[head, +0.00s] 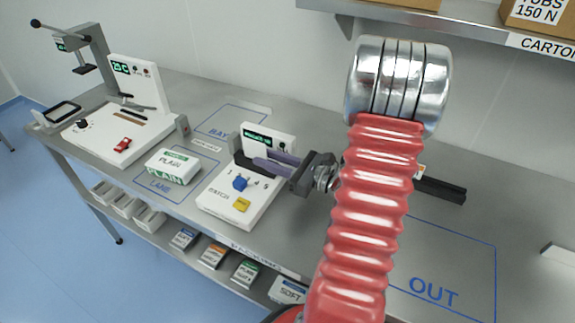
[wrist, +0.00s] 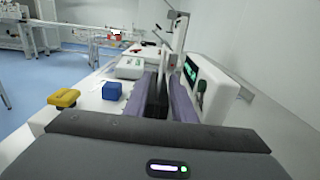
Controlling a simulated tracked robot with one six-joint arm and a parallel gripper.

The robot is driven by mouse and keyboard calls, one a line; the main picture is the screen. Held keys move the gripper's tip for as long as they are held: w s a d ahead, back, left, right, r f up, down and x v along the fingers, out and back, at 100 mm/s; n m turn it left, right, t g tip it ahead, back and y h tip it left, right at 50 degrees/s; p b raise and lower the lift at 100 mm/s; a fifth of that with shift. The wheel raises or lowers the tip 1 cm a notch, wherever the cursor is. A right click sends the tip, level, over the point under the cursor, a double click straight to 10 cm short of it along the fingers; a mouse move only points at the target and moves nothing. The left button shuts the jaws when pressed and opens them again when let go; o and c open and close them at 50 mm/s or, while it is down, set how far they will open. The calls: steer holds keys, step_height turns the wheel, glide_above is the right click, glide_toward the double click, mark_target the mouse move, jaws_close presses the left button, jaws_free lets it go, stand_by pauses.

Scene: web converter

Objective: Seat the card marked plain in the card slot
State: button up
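A white box-like item marked PLAIN (head: 172,165), with a green band, lies in the area marked LANE. It also shows in the wrist view (wrist: 131,66). My gripper (head: 268,162) is at the white match unit (head: 230,205), with its two purple-grey fingers above the unit's top, behind the blue knob. In the wrist view the fingers (wrist: 158,95) stand apart with a dark strip between them; I see no card held there. A black part (head: 242,160) of the match unit lies just beyond the fingertips. I cannot make out a card slot for certain.
The match unit has a blue knob (head: 240,182), a yellow button (head: 242,204) and a green-lit display (head: 258,138). A larger white machine (head: 105,140) stands left. The areas BAY (head: 228,121) and OUT (head: 440,260) look clear. Several small labelled boxes sit on the lower shelf.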

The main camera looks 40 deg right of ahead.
steer(key=shift+v, duration=6.75)
steer(key=shift+w+a, duration=0.15)
steer(key=shift+a, duration=0.15)
steer(key=s+a+r+n+g+y, duration=0.1)
steer(key=a+n+g, duration=1.4)
steer(key=a+n, duration=0.8)
steer(key=s+a+r+n+t+h, duration=0.1)
steer(key=a+r+n+t+h, duration=0.2)
steer(key=a+r+n+h, duration=0.3)
step_height(320, 180, up, 2)
steer(key=n, duration=0.3)
steer(key=shift+r+t+h, duration=0.25)
steer(key=shift+t+h, duration=0.05)
steer(key=shift+h, duration=0.1)
steer(key=shift+s+a, duration=0.1)
